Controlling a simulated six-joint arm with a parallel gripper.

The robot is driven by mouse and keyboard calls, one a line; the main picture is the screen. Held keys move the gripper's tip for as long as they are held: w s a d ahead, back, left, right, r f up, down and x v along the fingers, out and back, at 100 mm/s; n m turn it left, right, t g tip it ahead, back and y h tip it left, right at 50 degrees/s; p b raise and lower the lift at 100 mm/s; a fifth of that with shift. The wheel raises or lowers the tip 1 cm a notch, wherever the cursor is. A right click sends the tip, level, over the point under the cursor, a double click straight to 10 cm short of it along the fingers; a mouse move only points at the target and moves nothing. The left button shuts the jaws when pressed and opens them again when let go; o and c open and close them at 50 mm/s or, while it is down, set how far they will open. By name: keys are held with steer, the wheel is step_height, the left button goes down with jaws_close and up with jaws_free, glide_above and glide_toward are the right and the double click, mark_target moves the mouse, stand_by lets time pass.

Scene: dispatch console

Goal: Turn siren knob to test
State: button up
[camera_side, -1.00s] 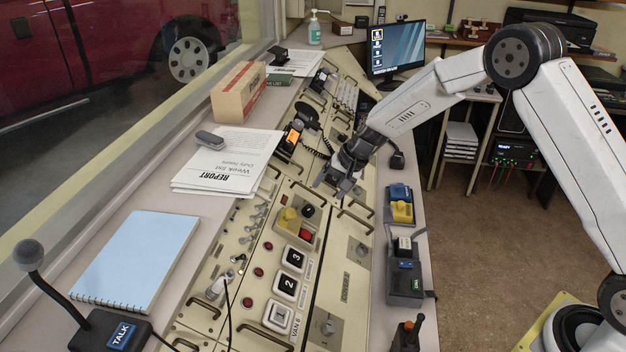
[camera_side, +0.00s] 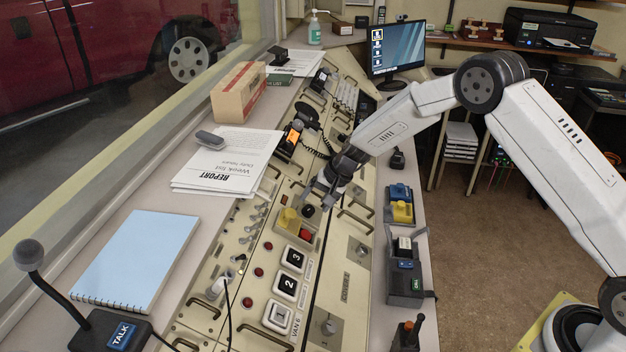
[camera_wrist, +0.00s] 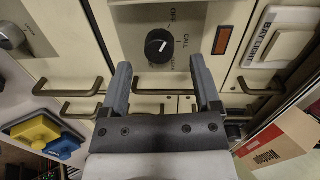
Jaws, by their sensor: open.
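In the wrist view a round black knob (camera_wrist: 158,46) with a white pointer mark sits on a cream panel. The word OFF and other small markings are printed beside it, and I cannot read a siren or test label. The pointer slants to the upper right. My gripper (camera_wrist: 160,66) is open, with its two fingers below and to either side of the knob and nothing between them. In the side view my gripper (camera_side: 325,193) is low over the console's middle and hides the panel under it. I cannot tell its exact height.
Metal pull handles (camera_wrist: 68,92) stand up from the panels near the fingers. A red indicator (camera_wrist: 222,40) and a bay lights switch (camera_wrist: 280,38) are to the knob's right.

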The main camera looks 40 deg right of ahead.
mark_target(308, 211)
steer(key=shift+x, duration=1.4)
jaws_close()
